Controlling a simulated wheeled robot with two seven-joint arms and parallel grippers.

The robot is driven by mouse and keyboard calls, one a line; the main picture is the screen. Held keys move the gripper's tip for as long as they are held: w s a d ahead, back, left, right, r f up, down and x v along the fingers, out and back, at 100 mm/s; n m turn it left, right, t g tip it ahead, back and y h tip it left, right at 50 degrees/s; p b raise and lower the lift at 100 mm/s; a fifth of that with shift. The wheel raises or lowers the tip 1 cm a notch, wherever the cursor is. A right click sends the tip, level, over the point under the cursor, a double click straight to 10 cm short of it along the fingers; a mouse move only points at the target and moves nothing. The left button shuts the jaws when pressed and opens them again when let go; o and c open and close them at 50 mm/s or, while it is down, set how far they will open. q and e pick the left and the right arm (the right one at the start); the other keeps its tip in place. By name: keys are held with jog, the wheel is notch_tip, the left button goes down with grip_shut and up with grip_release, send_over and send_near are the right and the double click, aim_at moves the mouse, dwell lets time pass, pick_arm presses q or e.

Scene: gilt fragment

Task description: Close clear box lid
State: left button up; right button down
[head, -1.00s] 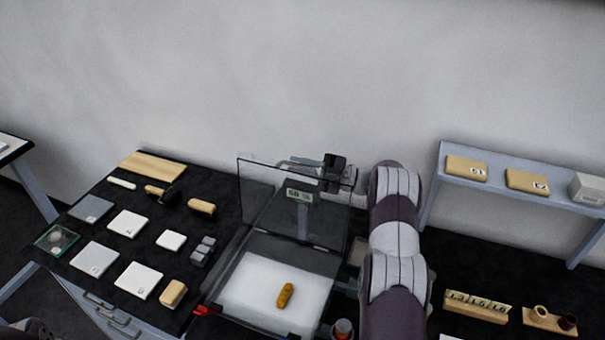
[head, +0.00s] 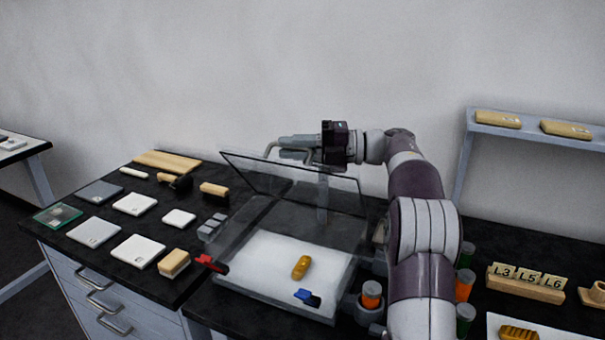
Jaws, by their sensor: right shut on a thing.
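The clear box (head: 275,312) stands on the black bench with its transparent walls around a white bed. Its clear, dark-edged lid (head: 258,178) is raised at the back of the box and stands at a slant. A yellow-brown fragment (head: 300,267) lies on the white bed. My right gripper (head: 283,149) is at the lid's upper edge, reaching in from the right. It is shut on the lid, though its fingertips are partly hidden behind the pane. My left gripper is out of view.
White tiles (head: 138,250), brushes and blocks lie to the left. A labelled wooden rack (head: 525,283) is farther right.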

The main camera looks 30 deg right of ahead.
jog(key=s+a+f+n+h+b, duration=0.2)
jog(key=f+b, duration=0.5)
jog(key=b, duration=0.6)
jog(key=s+a+f+n+h+b, duration=0.2)
jog(key=s+a+f+n+b, duration=0.3)
jog(key=b, duration=0.8)
notch_tip(320, 180, down, 4)
jog(key=shift+s+a+r+n, duration=0.25)
jog(key=shift+a+n, duration=0.45)
jog(key=shift+a, duration=0.25)
jog(key=shift+f, duration=0.1)
jog(key=c, duration=1.5)
grip_release()
jog(key=shift+o, duration=0.2)
jog(key=p+v, duration=0.3)
jog(key=v, duration=0.9)
jog(key=shift+s+r+p, duration=0.25)
jog(key=shift+s+p, duration=0.1)
